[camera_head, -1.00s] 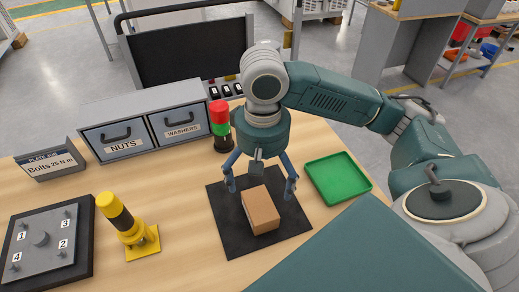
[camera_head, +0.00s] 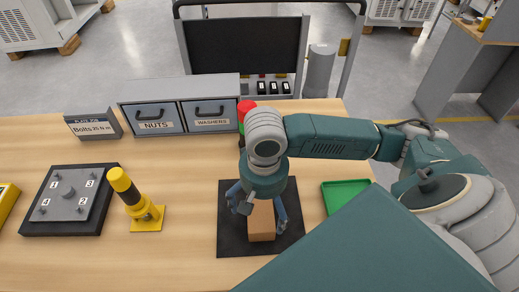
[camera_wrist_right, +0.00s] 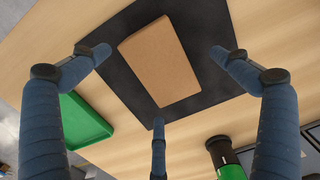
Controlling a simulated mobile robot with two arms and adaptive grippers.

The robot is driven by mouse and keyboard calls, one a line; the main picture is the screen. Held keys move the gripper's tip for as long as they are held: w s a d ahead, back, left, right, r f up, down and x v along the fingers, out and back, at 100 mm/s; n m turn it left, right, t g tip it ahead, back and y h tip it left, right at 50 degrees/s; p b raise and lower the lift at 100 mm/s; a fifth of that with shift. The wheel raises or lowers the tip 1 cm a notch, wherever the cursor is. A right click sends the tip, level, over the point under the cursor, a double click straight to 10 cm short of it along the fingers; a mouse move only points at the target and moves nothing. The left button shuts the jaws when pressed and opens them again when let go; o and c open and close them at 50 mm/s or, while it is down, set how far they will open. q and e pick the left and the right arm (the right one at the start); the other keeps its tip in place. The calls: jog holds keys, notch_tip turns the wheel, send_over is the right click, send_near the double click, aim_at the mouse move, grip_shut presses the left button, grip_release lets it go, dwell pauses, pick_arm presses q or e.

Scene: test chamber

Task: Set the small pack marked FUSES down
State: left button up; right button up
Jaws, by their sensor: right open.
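A plain brown box (camera_head: 261,222) lies flat on a black square mat (camera_head: 232,240) on the wooden bench. No FUSES marking shows on the faces I see. My right gripper (camera_head: 262,212) is over the box, its fingers open and spread around it. The right wrist view also shows the box (camera_wrist_right: 160,62) on the mat (camera_wrist_right: 120,88), with gaps between it and the open fingertips of the right gripper (camera_wrist_right: 159,70). In the head view the gripper hides the far part of the box. My left gripper is not in view.
A green tray (camera_head: 343,190) is right of the mat. A red and green signal light (camera_head: 243,107) stands behind, partly hidden by my arm. Drawers marked NUTS and WASHERS (camera_head: 182,117) are at the back. A yellow-black post (camera_head: 130,194) and numbered plate (camera_head: 70,197) stand left.

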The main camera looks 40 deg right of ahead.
aim_at(266, 212)
jog(key=f, duration=0.3)
jog(key=f+p, duration=0.1)
jog(key=shift+s+d+f, duration=0.2)
jog(key=shift+s+d, duration=0.2)
jog(key=shift+f, duration=0.45)
jog(key=shift+w, duration=0.1)
jog(key=c, duration=1.4)
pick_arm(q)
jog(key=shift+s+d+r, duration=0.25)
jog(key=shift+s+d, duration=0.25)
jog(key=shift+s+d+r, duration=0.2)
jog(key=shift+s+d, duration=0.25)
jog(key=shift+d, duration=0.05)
pick_arm(e)
jog(key=shift+c, duration=0.2)
